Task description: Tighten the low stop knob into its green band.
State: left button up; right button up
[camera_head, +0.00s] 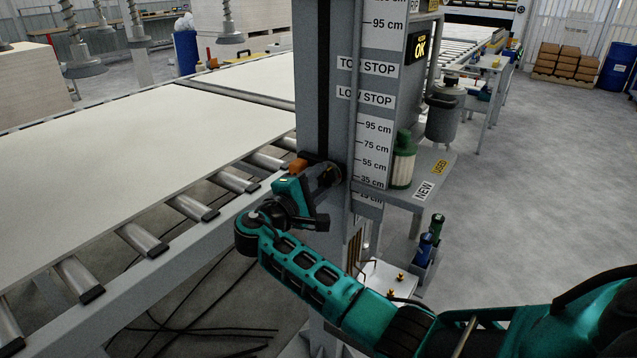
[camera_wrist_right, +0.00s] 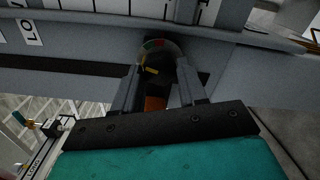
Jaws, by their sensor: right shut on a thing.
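The low stop knob (camera_head: 334,174) is a dark round knob on the side of the grey column, mostly hidden by my right gripper (camera_head: 322,186). In the right wrist view, my right gripper (camera_wrist_right: 160,75) has its two fingers on either side of the knob, shut on it. A dial arc (camera_wrist_right: 160,45) with red and green parts shows just beyond the fingertips. A small yellow pointer (camera_wrist_right: 150,70) shows between the fingers; I cannot tell exactly which band it meets. An orange part (camera_head: 298,165) sits beside the knob. My left gripper is not in view.
The grey column (camera_head: 325,80) carries a centimetre scale (camera_head: 375,150) and a LOW STOP label (camera_head: 365,96). A roller conveyor (camera_head: 190,207) with a large white board (camera_head: 120,160) lies left. A shelf (camera_head: 425,185) with a green-topped canister (camera_head: 403,160) stands right.

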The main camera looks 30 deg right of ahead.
jog(key=o, duration=1.1)
jog(key=shift+c, duration=0.2)
jog(key=v, duration=1.3)
